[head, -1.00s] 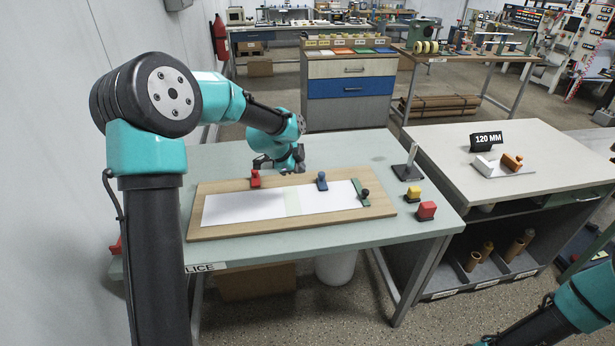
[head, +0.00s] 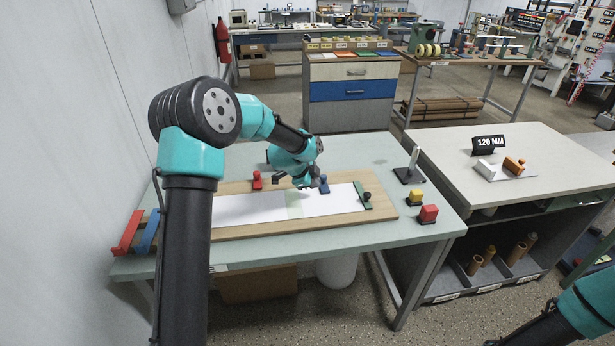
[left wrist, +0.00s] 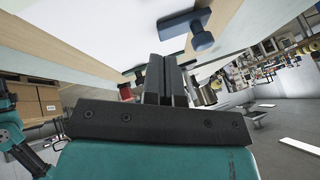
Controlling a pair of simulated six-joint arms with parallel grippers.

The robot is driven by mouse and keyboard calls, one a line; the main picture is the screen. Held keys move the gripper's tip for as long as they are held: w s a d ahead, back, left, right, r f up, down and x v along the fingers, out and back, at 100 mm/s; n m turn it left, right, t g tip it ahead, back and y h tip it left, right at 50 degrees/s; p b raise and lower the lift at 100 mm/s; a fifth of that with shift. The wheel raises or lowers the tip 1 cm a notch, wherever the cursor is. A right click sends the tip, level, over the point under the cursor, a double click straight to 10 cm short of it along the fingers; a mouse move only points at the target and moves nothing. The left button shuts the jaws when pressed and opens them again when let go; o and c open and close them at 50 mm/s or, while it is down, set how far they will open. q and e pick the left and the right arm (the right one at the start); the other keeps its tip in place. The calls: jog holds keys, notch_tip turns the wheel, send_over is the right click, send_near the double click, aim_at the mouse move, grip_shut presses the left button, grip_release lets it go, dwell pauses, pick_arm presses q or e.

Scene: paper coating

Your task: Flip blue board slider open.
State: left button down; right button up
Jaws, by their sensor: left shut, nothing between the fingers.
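The wooden board (head: 225,187) lies on the table with a white sheet (head: 330,200) on it. The small blue slider (head: 325,184) stands at the board's far edge, partly hidden by my left gripper. The left wrist view shows it as a blue knob (left wrist: 202,38) with a flat blue foot, just right of my fingers. My left gripper (head: 316,187) is over the far part of the board, close to the blue slider. Its fingers (left wrist: 166,75) are closed together and empty. I cannot tell whether they touch the slider. My right gripper is out of view.
A red slider (head: 257,180) stands left on the far edge, and a green bar with a black knob (head: 366,195) crosses the right end. Red (head: 127,232) and blue bars (head: 148,231) lie far left.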

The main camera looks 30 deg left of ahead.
aim_at(325, 185)
pick_arm(q)
jog(key=w, duration=0.1)
jog(key=w+f, duration=0.1)
jog(key=w, duration=0.1)
jog(key=shift+d+f, duration=0.1)
jog(key=shift+f, duration=0.2)
jog(key=shift+w+f, duration=0.1)
jog(key=shift+w, duration=0.8)
jog(key=shift+a, duration=0.25)
